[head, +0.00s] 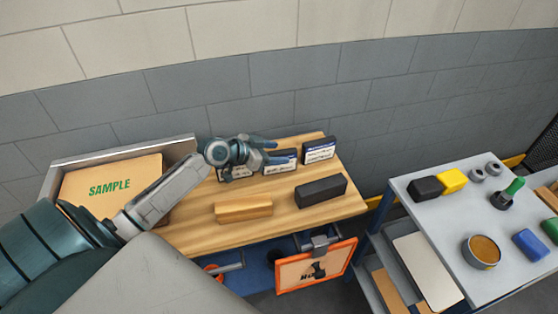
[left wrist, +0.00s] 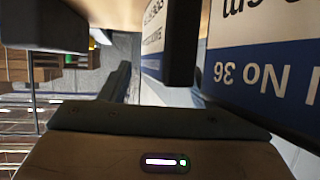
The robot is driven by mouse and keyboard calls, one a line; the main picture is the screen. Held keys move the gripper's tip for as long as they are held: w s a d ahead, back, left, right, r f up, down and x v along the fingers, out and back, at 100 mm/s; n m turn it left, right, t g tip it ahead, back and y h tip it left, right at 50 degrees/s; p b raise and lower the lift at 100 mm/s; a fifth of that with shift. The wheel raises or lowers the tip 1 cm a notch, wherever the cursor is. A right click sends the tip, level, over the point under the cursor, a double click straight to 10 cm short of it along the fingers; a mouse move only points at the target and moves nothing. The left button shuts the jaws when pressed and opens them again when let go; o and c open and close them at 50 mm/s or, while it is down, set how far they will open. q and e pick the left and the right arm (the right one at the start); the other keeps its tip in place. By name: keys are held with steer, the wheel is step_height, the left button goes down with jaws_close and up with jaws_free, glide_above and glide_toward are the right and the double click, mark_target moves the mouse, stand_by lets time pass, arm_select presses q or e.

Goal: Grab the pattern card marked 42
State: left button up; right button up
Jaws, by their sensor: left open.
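Three dark-framed pattern cards stand in a row at the back of the wooden bench: a left one (head: 235,174), a middle one (head: 281,164) and a right one (head: 319,151). Their labels are too small to read in the head view. My left gripper (head: 273,150) is open at the row, over the left and middle cards, partly hiding them. In the left wrist view a card marked No 36 (left wrist: 265,70) appears upside down and close. Another card (left wrist: 154,40) shows beside it, its number not visible. I cannot read 42 anywhere. My right gripper is not in view.
A wooden block (head: 243,208) and a black block (head: 320,190) lie in front of the cards. A SAMPLE board (head: 110,188) is at the left. An orange-framed panel (head: 316,268) hangs at the bench front. A grey cart (head: 440,222) with several items stands right.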

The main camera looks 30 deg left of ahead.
arm_select(q)
jaws_close()
steer(key=shift+r, duration=0.1)
